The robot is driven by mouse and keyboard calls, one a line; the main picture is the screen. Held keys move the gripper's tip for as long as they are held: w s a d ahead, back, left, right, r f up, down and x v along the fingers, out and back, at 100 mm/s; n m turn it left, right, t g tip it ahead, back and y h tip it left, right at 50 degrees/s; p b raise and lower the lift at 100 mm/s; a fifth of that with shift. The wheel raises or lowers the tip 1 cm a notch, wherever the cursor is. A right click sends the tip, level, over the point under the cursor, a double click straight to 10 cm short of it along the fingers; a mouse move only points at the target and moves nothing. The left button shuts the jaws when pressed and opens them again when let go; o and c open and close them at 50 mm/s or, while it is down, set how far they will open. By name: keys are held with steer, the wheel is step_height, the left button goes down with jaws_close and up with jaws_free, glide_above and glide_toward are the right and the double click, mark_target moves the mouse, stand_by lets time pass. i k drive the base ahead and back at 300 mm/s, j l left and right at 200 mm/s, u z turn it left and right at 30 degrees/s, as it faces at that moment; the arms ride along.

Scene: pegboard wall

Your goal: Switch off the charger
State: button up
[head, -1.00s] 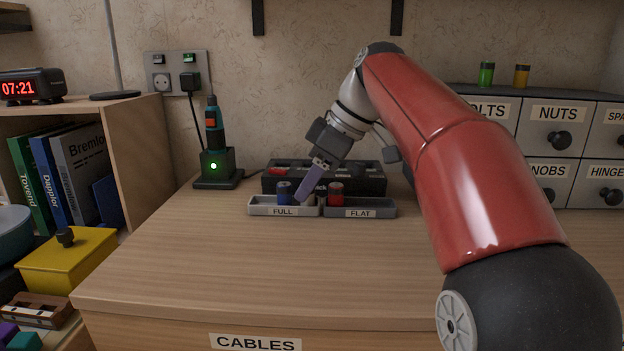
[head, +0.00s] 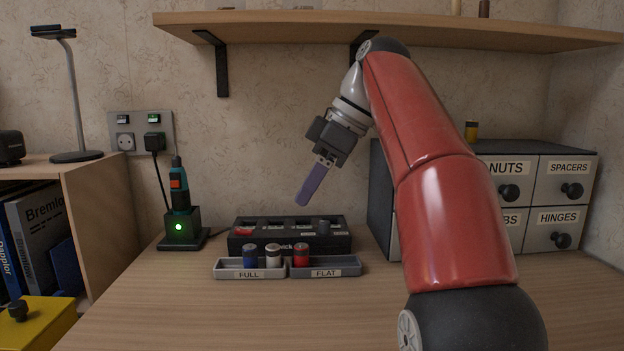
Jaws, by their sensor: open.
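A black charger (head: 290,243) with several bays stands on the desk at the back. On the wall, a panel (head: 133,146) has two rocker switches; the right switch (head: 154,118) glows green, the left (head: 122,119) is unlit. A black plug (head: 154,143) sits in the right socket below the green switch. My gripper (head: 304,200) hangs above the charger, tilted down-left, open and empty. It is seen side-on and touches nothing.
A FLAT tray (head: 345,266) holds a red one (head: 301,256). A tool dock (head: 181,234) with a green light stands left. A shelf (head: 320,26) overhangs.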

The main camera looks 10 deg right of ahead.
mark_target(248, 232)
steer(key=k+j, duration=0.85)
